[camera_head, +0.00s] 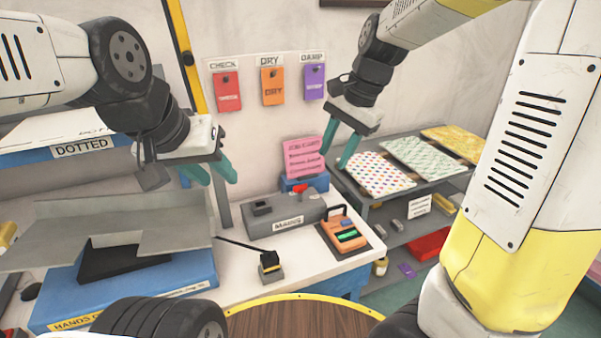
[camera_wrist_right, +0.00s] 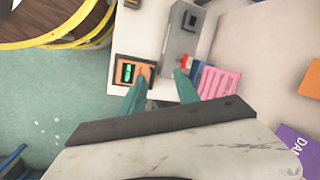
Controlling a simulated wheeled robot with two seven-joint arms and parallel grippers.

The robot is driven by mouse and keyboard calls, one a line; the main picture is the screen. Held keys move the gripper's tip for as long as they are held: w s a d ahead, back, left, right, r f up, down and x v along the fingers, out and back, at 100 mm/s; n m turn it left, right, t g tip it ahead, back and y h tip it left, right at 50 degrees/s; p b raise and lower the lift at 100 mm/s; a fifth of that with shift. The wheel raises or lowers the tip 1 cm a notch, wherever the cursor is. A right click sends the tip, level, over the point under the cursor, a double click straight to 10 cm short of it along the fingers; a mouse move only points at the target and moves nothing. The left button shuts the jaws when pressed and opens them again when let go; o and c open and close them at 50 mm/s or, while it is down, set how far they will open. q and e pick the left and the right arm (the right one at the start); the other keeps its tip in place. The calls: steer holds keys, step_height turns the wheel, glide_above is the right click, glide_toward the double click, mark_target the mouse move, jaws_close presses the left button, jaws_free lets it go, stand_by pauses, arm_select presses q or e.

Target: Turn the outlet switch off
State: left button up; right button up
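The grey outlet strip labelled MAINS (camera_head: 305,211) lies on the white table. A small red switch (camera_head: 300,188) shows at its back end, in front of the blue stand of a pink card. In the right wrist view the strip (camera_wrist_right: 179,40) runs up the picture and the red switch (camera_wrist_right: 187,61) is close to my right fingertips. My right gripper (camera_head: 339,147) is open and empty, above and right of the switch; its fingers (camera_wrist_right: 160,78) are spread. My left gripper (camera_head: 211,173) is open and empty, left of the strip and above the table.
The pink card (camera_head: 303,157) stands just behind the switch. An orange meter (camera_head: 344,234) sits on a dark mat to the right. A small black-and-yellow tool (camera_head: 270,265) lies in front. A grey tray (camera_head: 160,230) is at left, and a shelf with patterned sheets (camera_head: 377,174) at right.

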mark_target(300, 193)
steer(key=w+a+f+m+h, duration=0.1)
steer(key=w+a+f, duration=0.1)
steer(key=w, duration=0.1)
steer(key=w+a+f+m+h, duration=0.1)
steer(key=w+a+f+m, duration=0.1)
steer(key=a, duration=0.1)
steer(key=w+a+f+m+g+h, duration=0.1)
steer(key=w+a+f+m, duration=0.1)
steer(key=w+f, duration=0.1)
steer(key=shift+w+a, duration=0.3)
steer(key=shift+a, duration=0.05)
steer(key=shift+m, duration=0.3)
step_height(300, 193, down, 8)
steer(key=shift+r, duration=0.25)
steer(key=shift+c, duration=0.5)
jaws_close()
